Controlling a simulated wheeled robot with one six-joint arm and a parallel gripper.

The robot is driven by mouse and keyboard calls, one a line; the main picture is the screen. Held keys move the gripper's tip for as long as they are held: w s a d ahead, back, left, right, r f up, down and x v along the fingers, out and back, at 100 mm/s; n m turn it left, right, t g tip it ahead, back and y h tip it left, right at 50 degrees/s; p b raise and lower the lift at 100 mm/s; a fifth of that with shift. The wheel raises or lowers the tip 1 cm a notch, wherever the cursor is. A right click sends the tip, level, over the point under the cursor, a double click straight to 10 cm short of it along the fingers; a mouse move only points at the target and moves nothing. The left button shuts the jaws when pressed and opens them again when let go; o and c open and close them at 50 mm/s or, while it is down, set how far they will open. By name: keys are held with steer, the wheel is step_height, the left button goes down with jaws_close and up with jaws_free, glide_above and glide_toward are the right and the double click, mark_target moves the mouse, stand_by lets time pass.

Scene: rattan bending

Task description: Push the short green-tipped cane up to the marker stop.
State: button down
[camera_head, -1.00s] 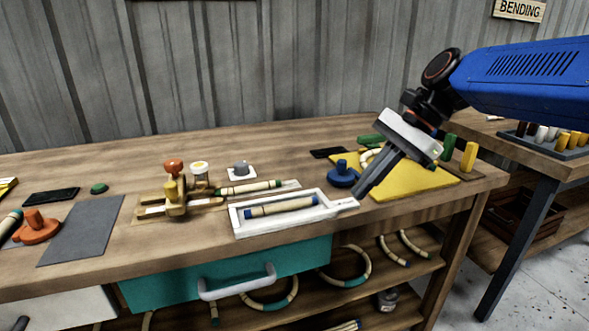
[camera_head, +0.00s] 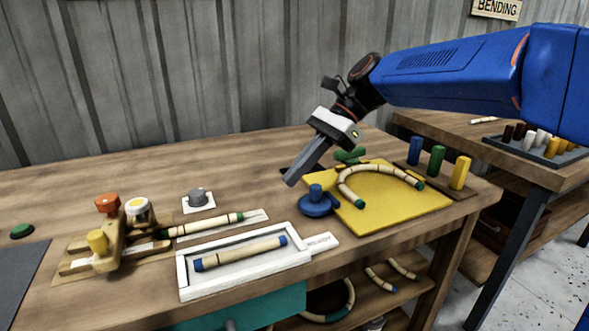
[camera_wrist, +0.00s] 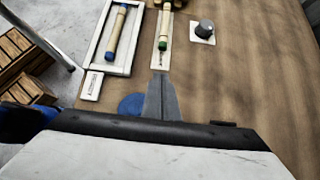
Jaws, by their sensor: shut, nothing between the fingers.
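The short green-tipped cane (camera_head: 205,226) lies on a pale strip on the bench. Its green tip faces right and its left end reaches a wooden jig (camera_head: 118,245) with orange, white and yellow knobs. I cannot tell which part of the jig is the marker stop. In the wrist view the cane (camera_wrist: 164,28) lies ahead, green tip towards me. My gripper (camera_head: 290,182) is shut and empty, above the bench and to the right of the green tip, apart from it. In the wrist view its shut fingers (camera_wrist: 161,85) point towards the strip's near end.
A white tray (camera_head: 180,279) with a blue-tipped cane (camera_head: 241,253) lies in front of the strip. A grey knob (camera_head: 197,196) is behind it. A blue knob (camera_head: 316,203) and a yellow board (camera_head: 405,211) with a bent cane are on the right.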

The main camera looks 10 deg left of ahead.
mark_target(215, 219)
steer(key=x, duration=0.7)
steer(key=shift+s+a, duration=0.15)
steer(key=shift+a, duration=0.05)
steer(key=shift+s+a, duration=0.55)
steer(key=shift+a, duration=0.35)
steer(key=shift+s+a, duration=0.35)
steer(key=shift+a, duration=0.25)
steer(key=shift+s+a, duration=0.6)
steer(key=shift+a, duration=0.4)
steer(key=shift+s+a, duration=0.6)
steer(key=shift+a, duration=0.45)
steer(key=shift+s+a, duration=0.65)
steer(key=shift+a, duration=0.35)
